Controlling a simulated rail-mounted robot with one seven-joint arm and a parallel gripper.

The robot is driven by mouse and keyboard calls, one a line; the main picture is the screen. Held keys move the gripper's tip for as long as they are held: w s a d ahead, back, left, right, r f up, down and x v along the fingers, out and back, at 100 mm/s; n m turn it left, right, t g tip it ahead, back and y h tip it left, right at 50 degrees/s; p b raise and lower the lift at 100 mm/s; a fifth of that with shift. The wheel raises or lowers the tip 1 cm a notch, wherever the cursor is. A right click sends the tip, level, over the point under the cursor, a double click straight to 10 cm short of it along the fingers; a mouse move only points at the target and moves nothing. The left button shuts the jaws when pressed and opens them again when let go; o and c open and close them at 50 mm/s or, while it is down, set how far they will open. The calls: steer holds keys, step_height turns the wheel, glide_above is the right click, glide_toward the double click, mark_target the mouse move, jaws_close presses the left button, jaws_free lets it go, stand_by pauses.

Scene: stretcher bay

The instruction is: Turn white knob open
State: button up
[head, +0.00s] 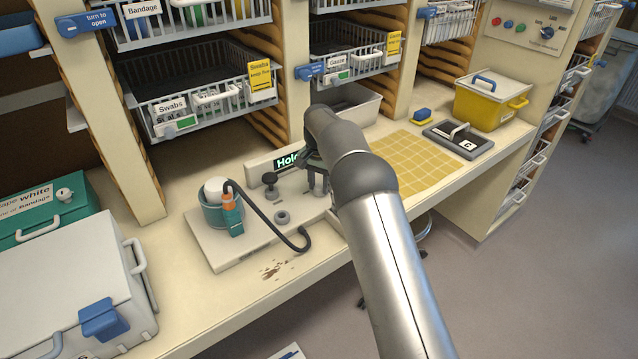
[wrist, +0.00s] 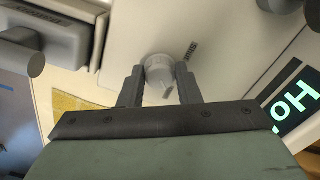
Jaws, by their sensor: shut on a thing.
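A pale, whitish knob (wrist: 159,70) stands on a white panel in the wrist view, between the two fingertips. My gripper (wrist: 160,88) is shut on this knob, one finger on each side; a small pointer shows on its near side. In the head view my gripper (head: 318,186) is low over the right part of the white station (head: 232,252), and my arm and fingers hide most of the knob there. The station's display (head: 289,160) reads "Hol", the rest covered by my arm; part of it shows in the wrist view (wrist: 297,103).
A teal cup with a black hose (head: 270,215) is further left. A yellow mat (head: 405,160) and dark plate (head: 458,140) lie right. Baskets hang above.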

mark_target(319, 187)
steer(key=shift+w+r, duration=0.1)
stand_by(0.3)
steer(key=o, duration=1)
step_height(319, 187, up, 17)
steer(key=shift+r+p, duration=0.2)
steer(key=shift+p, duration=0.2)
